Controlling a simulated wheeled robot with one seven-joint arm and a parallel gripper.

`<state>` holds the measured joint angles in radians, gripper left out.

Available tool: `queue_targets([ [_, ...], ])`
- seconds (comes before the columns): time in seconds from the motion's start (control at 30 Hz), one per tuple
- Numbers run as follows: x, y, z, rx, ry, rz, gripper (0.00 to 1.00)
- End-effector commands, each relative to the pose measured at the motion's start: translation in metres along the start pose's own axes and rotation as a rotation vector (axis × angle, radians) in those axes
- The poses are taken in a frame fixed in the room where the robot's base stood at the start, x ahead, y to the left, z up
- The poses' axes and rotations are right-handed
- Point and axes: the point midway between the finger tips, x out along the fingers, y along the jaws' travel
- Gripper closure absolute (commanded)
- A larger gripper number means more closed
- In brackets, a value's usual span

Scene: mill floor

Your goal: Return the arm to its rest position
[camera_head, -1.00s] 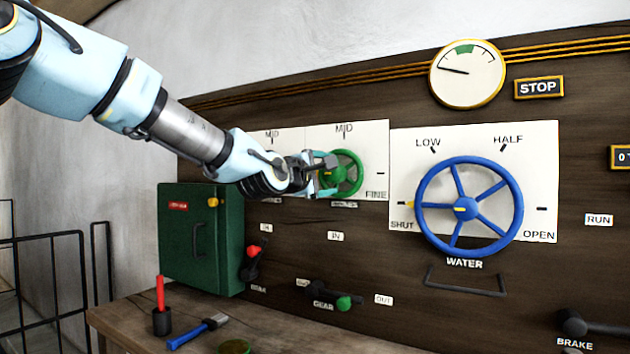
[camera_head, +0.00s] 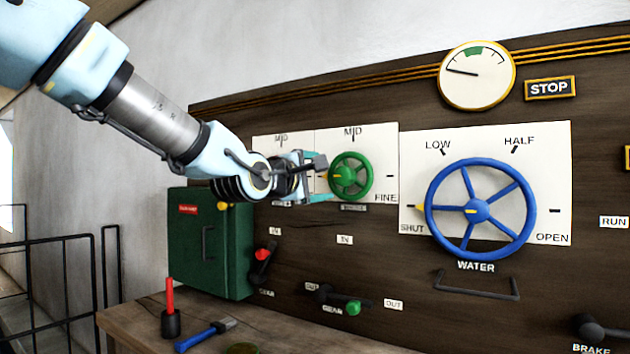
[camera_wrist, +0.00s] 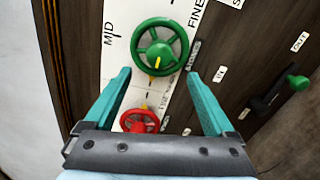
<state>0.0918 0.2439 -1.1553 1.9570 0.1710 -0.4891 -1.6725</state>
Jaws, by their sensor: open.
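My gripper (camera_head: 322,178) is open and empty in front of the dark wooden panel. In the head view it is just left of the green handwheel (camera_head: 351,176) and apart from it. In the wrist view the two teal fingers (camera_wrist: 158,100) are spread wide. The green wheel (camera_wrist: 160,47) shows beyond the fingertips, and a red wheel (camera_wrist: 139,120) shows between the fingers. In the head view the red wheel is hidden behind my gripper. My arm reaches in from the upper left.
The blue water wheel (camera_head: 480,211) stands to the right, its pointer by SHUT. A gauge (camera_head: 477,75) is above it. A green cabinet (camera_head: 210,243) is below my arm. A gear lever (camera_head: 338,300) juts from the panel. A bench (camera_head: 270,330) holds a brush (camera_head: 205,334) and a red-handled tool (camera_head: 170,298).

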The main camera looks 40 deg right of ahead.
Motion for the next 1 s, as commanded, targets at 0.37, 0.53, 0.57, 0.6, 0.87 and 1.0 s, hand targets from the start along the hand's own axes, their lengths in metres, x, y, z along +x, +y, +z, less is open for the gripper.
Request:
queue_targets([
  [0.37, -0.002, -0.006, -0.009, 0.024, 0.018, -0.02, 0.11],
  [0.53, -0.023, -0.049, -0.07, 0.177, 0.128, -0.17, 0.11],
  [0.57, -0.031, -0.06, -0.085, 0.216, 0.153, -0.213, 0.11],
  [0.6, -0.043, -0.075, -0.107, 0.27, 0.186, -0.274, 0.11],
  [0.87, -0.162, -0.161, -0.228, 0.54, 0.324, -0.717, 0.11],
  [1.0, -0.248, -0.198, -0.27, 0.619, 0.328, -0.969, 0.11],
])
